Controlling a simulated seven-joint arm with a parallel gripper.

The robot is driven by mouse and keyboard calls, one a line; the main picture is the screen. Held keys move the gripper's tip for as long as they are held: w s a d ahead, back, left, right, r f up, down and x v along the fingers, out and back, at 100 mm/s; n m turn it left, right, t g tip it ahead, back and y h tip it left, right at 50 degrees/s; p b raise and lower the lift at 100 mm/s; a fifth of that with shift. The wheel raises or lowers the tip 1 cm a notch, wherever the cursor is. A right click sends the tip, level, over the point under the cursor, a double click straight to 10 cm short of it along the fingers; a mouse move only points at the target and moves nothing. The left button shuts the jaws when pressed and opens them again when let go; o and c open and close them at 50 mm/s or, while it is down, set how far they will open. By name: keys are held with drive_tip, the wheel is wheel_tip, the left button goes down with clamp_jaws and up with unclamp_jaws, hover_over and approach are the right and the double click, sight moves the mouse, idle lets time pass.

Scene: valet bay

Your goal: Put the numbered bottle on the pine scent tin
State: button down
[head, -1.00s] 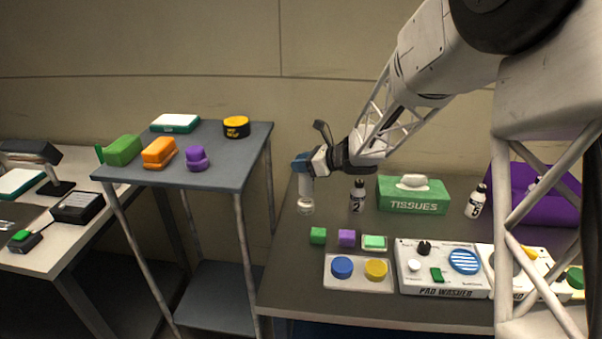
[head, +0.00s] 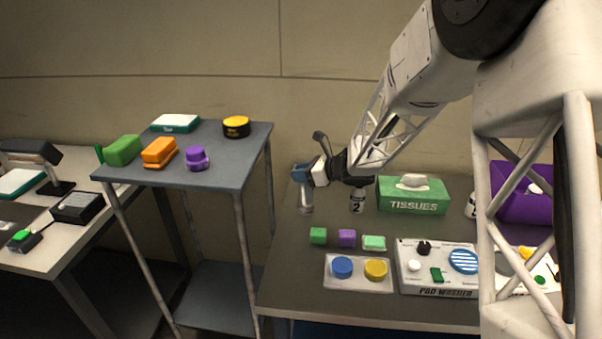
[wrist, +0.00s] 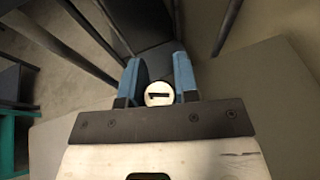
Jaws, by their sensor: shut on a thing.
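My gripper (head: 304,184) is shut on a pale bottle (head: 306,207) at the left end of the right-hand bench. The bottle is upright and appears to rest on the bench. The wrist view shows its round white top (wrist: 159,94), marked 1, between my blue fingers. A black tin with a yellow lid (head: 236,127) stands at the back right of the grey cart. Its lettering is too small to read, so I cannot confirm it is the pine scent tin.
Bottle 2 (head: 357,203) stands just right of my gripper, beside the green tissue box (head: 412,196). Small blocks and a pad washer (head: 437,270) lie in front. The grey cart (head: 222,168) also holds green, orange and purple items and a white-and-green box (head: 175,123).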

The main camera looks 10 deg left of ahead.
drive_tip(key=shift+f, duration=0.1)
drive_tip(key=c, duration=0.9)
unclamp_jaws()
drive_tip(key=shift+o, duration=0.2)
drive_tip(key=v, duration=1.2)
drive_tip(key=shift+r, duration=0.2)
